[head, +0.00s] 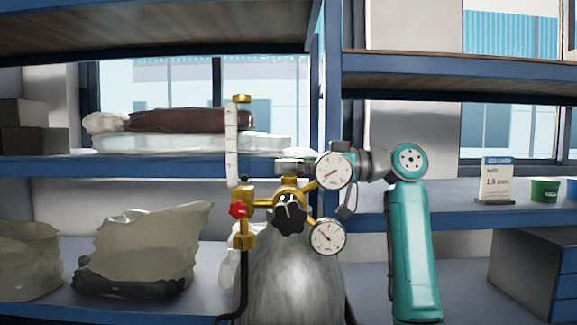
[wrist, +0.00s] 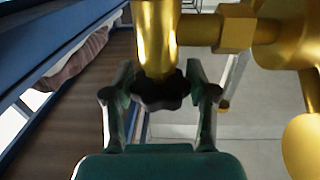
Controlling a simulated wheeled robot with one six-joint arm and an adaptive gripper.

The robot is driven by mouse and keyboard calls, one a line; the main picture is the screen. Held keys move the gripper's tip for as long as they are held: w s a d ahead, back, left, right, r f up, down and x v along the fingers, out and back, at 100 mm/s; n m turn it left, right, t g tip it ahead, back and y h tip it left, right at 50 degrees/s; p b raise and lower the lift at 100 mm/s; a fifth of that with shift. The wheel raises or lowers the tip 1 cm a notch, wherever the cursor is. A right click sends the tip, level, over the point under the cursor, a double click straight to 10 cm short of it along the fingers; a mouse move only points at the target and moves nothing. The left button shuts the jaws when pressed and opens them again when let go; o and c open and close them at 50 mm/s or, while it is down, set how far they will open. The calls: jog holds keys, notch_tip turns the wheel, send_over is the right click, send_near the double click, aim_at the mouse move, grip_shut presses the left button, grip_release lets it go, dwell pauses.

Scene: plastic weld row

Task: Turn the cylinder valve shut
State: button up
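The gas cylinder (head: 290,285) is pale grey and stands upright between the shelves. Brass fittings and two white dials, an upper one (head: 333,171) and a lower one (head: 328,236), sit at its top. A black lobed knob (head: 290,215) faces the head camera. My gripper (head: 293,167) is above the fittings, partly hidden by the upper dial. In the wrist view, my gripper (wrist: 160,85) has one finger on each side of a dark lobed handwheel (wrist: 160,93) below a brass body.
A white flow tube (head: 232,145) and a red knob (head: 238,210) are left of the fittings. Shelves hold clear bags (head: 140,250), a wrapped brown roll (head: 190,120), a small label card (head: 496,180) and a green cup (head: 545,190). A blue shelf post (head: 332,70) stands behind.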

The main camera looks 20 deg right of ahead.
jog(key=shift+c, duration=0.8)
jog(key=shift+m+t+h, duration=0.8)
jog(key=shift+m+t, duration=0.3)
jog(key=shift+t, duration=0.5)
jog(key=shift+m+t+h, duration=1)
jog(key=shift+m+t, duration=0.1)
jog(key=shift+t, duration=0.2)
jog(key=o, duration=1.2)
jog(key=shift+c, duration=0.2)
jog(key=v, duration=0.7)
jog(key=shift+s+d, duration=0.15)
jog(key=shift+d, duration=0.05)
